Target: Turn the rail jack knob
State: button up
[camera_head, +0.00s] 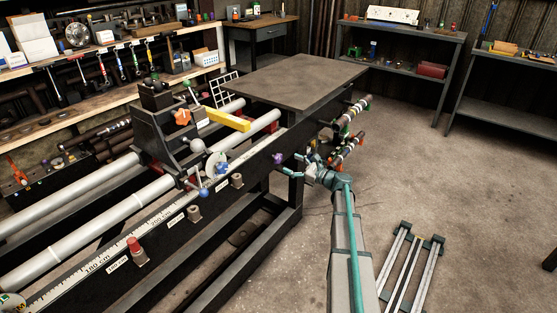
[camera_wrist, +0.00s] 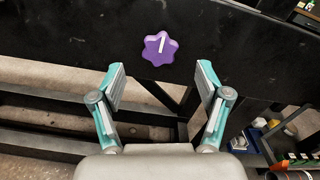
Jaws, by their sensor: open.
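A purple star-shaped knob (camera_wrist: 160,48) with a white line on its face sits on the black side of the machine bed; I take it as the rail jack knob. In the head view the purple knob (camera_head: 278,158) is on the bed's side, near its right end. My gripper (camera_wrist: 161,83) is open and empty, with teal fingers spread apart. In the wrist view the knob lies above the gap between the fingertips, apart from both. In the head view my gripper (camera_head: 306,168) is just right of the knob.
Rods with colored ends (camera_head: 350,145) stick out right of the bed, close to my gripper. A lathe carriage with a yellow bar (camera_head: 228,119) sits on the rails. A dark tabletop (camera_head: 290,78) is behind. The floor at right is mostly clear, with a metal frame (camera_head: 413,270) on it.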

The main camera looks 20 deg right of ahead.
aim_at(280, 159)
jog(key=x, duration=0.7)
jog(key=shift+w+a, duration=0.1)
jog(key=shift+w, duration=0.05)
jog(key=c, duration=1.2)
